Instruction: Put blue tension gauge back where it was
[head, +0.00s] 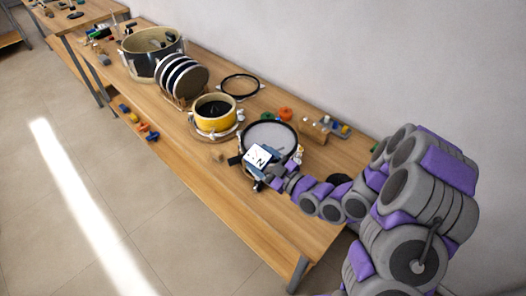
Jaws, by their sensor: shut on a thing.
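The blue tension gauge (257,156) has a white face with dark marks and blue edges. The fingertips are small and partly hidden. I cannot tell whether the gauge touches the pad or is held above it.
The wooden bench (205,153) runs along the wall. A yellow drum (216,115), a rack of round pads (183,80), a large drum (153,50) and a thin black hoop (240,85) stand further left. Bare bench shows along the front.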

